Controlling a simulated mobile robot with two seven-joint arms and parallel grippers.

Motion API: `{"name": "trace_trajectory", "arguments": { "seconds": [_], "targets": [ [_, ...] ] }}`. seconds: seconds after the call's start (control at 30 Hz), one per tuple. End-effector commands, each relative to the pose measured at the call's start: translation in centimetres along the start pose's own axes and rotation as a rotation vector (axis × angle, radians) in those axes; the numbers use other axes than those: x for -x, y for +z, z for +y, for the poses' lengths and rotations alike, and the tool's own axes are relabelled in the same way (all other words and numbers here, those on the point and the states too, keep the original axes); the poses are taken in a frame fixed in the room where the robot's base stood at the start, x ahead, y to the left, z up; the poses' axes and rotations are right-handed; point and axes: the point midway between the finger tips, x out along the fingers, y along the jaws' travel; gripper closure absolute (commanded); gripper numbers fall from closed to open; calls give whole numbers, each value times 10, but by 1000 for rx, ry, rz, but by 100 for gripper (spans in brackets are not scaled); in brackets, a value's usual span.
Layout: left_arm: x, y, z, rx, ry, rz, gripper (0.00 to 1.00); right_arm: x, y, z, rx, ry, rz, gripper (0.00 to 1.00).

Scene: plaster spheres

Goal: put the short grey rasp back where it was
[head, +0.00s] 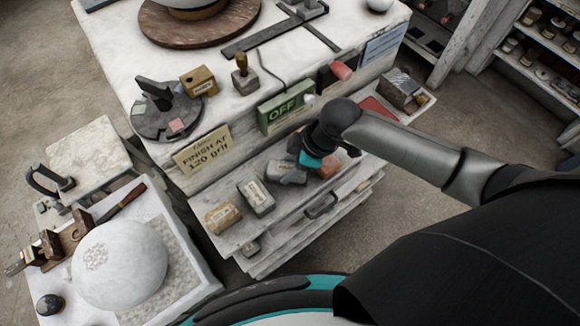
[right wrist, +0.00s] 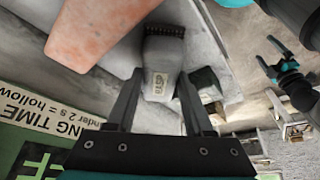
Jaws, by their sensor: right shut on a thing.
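The short grey rasp (right wrist: 160,62), with a dark toothed end and a small label, sits between the two fingers of my right gripper (right wrist: 160,88) in the right wrist view. In the head view my right gripper (head: 304,158) is low over the open drawer (head: 285,222). The grey rasp (head: 287,173) shows there beside the gripper's teal part; I cannot tell whether it touches the drawer floor. A salmon block (head: 328,166) lies close on the right, also large in the wrist view (right wrist: 95,25). My left gripper (right wrist: 273,58) shows small in the wrist view, fingers apart and empty.
A labelled grey block (head: 257,196) and a tan block (head: 222,216) lie in the drawer, left of the rasp. A green OFF sign (head: 284,109) and a finish card (head: 203,149) stand along the bench edge. A white sphere (head: 120,264) rests at lower left.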

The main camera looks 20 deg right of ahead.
Motion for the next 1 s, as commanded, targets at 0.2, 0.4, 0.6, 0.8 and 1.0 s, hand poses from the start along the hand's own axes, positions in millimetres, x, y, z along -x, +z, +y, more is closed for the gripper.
{"name": "trace_trajectory", "arguments": {
  "seconds": [0.2,0.4,0.6,0.8,1.0],
  "targets": [
    [-1,-1,0,0,0,1,0,-9,2,0,2,3,4,100],
    [-2,-1,0,0,0,1,0,-10,3,1,1,2,4,100],
    [-2,0,0,0,0,1,0,-11,4,0,1,1,1,32],
    [-2,0,0,0,0,1,0,-11,4,0,1,1,1,18],
    [-1,0,0,0,0,0,0,-10,4,0,1,1,1,18]
  ]
}}
